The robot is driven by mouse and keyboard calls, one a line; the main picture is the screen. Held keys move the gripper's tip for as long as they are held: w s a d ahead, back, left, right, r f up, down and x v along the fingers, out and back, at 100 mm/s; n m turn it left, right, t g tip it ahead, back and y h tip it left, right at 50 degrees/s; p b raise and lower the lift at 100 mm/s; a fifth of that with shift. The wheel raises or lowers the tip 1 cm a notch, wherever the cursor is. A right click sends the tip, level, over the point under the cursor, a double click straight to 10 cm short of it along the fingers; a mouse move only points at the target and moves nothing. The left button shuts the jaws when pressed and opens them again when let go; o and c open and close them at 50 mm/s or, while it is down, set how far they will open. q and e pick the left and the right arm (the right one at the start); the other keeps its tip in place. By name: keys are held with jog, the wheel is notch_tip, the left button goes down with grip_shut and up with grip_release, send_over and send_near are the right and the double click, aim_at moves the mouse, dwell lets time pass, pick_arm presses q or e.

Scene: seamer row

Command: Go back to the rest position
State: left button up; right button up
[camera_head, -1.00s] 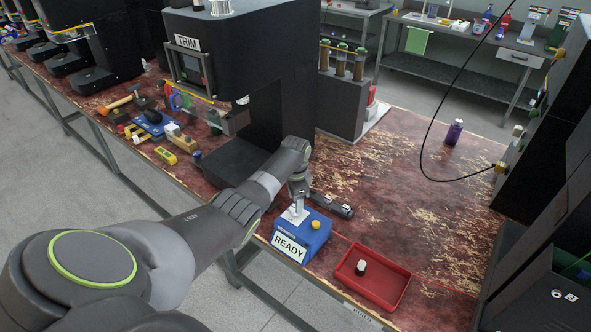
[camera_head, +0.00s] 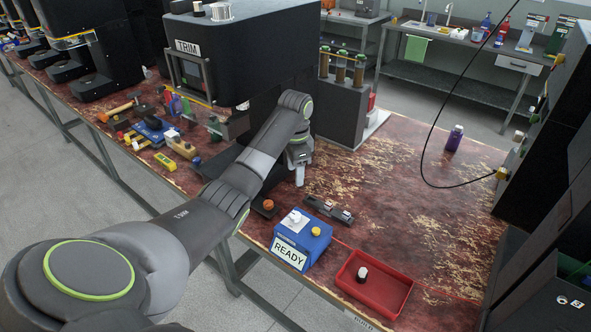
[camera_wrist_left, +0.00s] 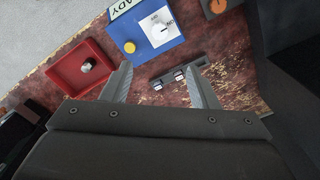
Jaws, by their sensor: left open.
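My left gripper (camera_head: 299,180) is open and empty, pointing down above the table behind the blue box; its two spread fingers show in the left wrist view (camera_wrist_left: 163,78). The blue box (camera_head: 309,245) carries a READY label, a white knob (camera_head: 295,217) and a yellow button (camera_head: 316,231). The gripper is apart from the knob. In the left wrist view the white knob (camera_wrist_left: 160,31) and yellow button (camera_wrist_left: 129,47) lie beyond the fingertips. My right gripper is in neither view.
A red tray (camera_head: 397,299) holds a small white-topped black piece (camera_head: 362,274). A dark bar (camera_head: 328,209) lies behind the box, and an orange knob (camera_head: 268,204) beside it. The TRIM machine (camera_head: 243,60) stands close behind my arm. The table's right middle is mostly clear.

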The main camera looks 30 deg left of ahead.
pick_arm(q)
jog(key=shift+f, duration=0.1)
dwell(0.3)
jog(key=s+d+f+n+t, duration=0.1)
jog(key=s+d+f+n, duration=0.1)
jog(key=s+f, duration=0.65)
jog(key=s+d+f+n+t, duration=0.1)
jog(key=s+d+f, duration=0.2)
jog(key=s+f, duration=0.55)
jog(key=s+d+r+n+t+y, duration=0.1)
jog(key=s+r+n, duration=0.2)
jog(key=s, duration=0.8)
jog(key=s+d+r+n+t+y, duration=0.15)
jog(key=s+r, duration=0.25)
jog(key=s, duration=0.8)
notch_tip(320, 180, down, 25)
jog(key=w+a+g+h+b, duration=0.1)
jog(key=a+g, duration=0.1)
jog(key=s+d+f+g+b, duration=0.1)
jog(key=s+f, duration=1.4)
jog(key=f, duration=0.3)
jog(key=shift+s+d+f+n, duration=0.2)
jog(key=shift+s+f+n, duration=0.1)
jog(key=shift+n, duration=0.15)
